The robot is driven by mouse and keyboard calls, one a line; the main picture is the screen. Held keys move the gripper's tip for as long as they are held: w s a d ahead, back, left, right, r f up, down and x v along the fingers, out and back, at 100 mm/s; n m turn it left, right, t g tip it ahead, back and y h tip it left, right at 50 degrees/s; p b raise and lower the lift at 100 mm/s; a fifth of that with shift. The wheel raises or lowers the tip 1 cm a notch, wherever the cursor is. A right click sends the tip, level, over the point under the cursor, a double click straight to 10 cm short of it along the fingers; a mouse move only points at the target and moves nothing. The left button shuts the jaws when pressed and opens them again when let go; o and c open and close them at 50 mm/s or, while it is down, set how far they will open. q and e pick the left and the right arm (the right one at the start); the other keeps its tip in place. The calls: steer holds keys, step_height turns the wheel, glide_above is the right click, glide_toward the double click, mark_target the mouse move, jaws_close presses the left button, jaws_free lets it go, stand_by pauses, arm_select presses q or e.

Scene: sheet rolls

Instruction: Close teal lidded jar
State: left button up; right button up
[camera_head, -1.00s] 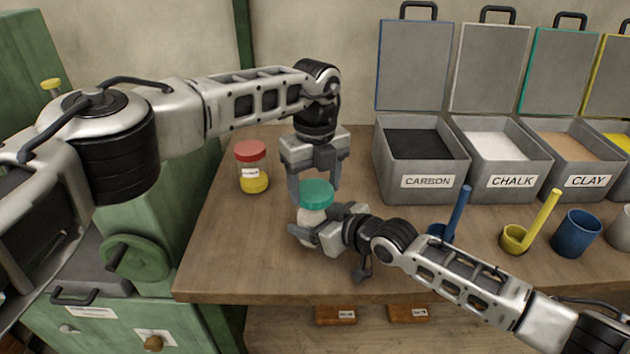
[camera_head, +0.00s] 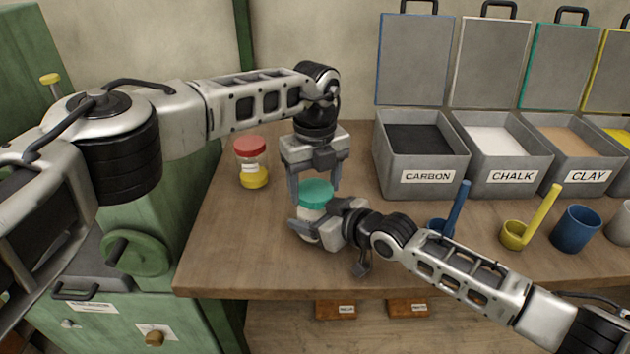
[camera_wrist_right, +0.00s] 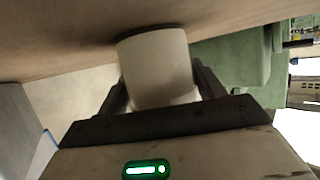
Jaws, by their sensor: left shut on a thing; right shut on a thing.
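The jar's teal lid (camera_head: 316,193) sits on top of the jar body (camera_head: 309,214) near the front middle of the table, and the jar stands upright. My left gripper (camera_head: 315,192) points down from above and is shut on the teal lid, one finger on each side. My right gripper (camera_head: 310,232) comes in from the right and is shut on the pale jar body. In the right wrist view the pale jar body (camera_wrist_right: 158,68) stands between the two fingers. Whether the lid is fully seated cannot be told.
Open grey bins marked carbon (camera_head: 428,190), chalk (camera_head: 514,188) and clay (camera_head: 588,187) stand behind right. Blue (camera_head: 462,205) and yellow (camera_head: 548,208) scoops and a blue cup (camera_head: 576,231) stand at right.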

arm_select(q)
steer(key=m, duration=0.3)
steer(key=o, duration=1)
steer(key=shift+c, duration=0.2)
steer(key=shift+r, duration=0.15)
step_height(320, 180, up, 4)
steer(key=shift+r, duration=0.15)
steer(key=shift+c, duration=0.5)
